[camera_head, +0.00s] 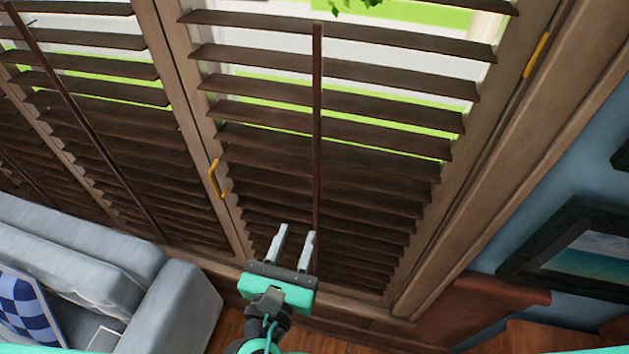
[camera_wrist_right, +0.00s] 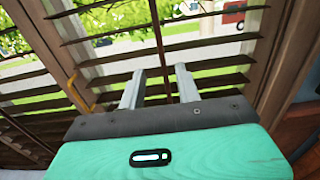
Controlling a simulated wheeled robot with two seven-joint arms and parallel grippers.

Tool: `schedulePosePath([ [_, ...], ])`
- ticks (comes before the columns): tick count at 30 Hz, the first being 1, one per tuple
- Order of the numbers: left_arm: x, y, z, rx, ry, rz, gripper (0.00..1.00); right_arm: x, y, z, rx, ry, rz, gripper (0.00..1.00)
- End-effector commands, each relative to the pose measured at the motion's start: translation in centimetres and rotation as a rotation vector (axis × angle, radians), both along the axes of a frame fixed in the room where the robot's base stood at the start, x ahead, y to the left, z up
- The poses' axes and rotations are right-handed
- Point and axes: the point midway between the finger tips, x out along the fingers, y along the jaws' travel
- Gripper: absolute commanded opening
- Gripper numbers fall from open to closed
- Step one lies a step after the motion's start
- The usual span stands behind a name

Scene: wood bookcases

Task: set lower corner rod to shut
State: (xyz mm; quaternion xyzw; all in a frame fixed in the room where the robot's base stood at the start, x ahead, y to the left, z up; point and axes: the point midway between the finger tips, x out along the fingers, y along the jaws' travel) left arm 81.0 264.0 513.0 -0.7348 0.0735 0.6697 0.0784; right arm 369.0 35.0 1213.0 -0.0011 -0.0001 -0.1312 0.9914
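A thin dark vertical rod (camera_head: 317,120) runs down the middle of the right-hand wooden shutter panel. Its slats (camera_head: 340,103) are tilted with gaps, and green and light show between the upper ones. My right gripper (camera_head: 297,232) is at the lower part of this panel, open, with two grey fingers pointing up toward the slats. In the right wrist view the rod (camera_wrist_right: 158,35) lines up between the two spread fingers (camera_wrist_right: 161,72). In the head view the rod passes just right of the right finger. Whether it lies between the fingers in depth is unclear. My left gripper is not in view.
A yellow handle (camera_head: 216,180) is on the frame left of the panel, with more shutter panels further left. A grey sofa (camera_head: 180,305) with a blue checked cushion (camera_head: 22,310) stands at lower left. A framed picture (camera_head: 575,255) hangs on the blue wall at right.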

Motion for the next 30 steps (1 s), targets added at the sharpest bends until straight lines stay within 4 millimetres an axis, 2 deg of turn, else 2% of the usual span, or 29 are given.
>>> schedulePosePath([
  [1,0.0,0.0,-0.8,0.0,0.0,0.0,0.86,0.8,-0.2,-0.3,0.002,-0.006,-0.002,0.34],
  [9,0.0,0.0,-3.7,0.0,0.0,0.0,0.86,5.7,-1.5,-0.6,0.0,-0.006,0.0,0.34],
  [18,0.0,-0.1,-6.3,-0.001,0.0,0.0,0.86,10.7,-2.8,-0.4,0.001,-0.003,0.001,0.34],
  [24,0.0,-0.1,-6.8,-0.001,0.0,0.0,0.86,12.1,-3.2,-0.2,0.001,-0.001,0.002,0.34],
  [30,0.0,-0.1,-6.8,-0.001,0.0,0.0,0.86,12.3,-3.3,-0.1,0.001,0.001,0.003,0.34],
])
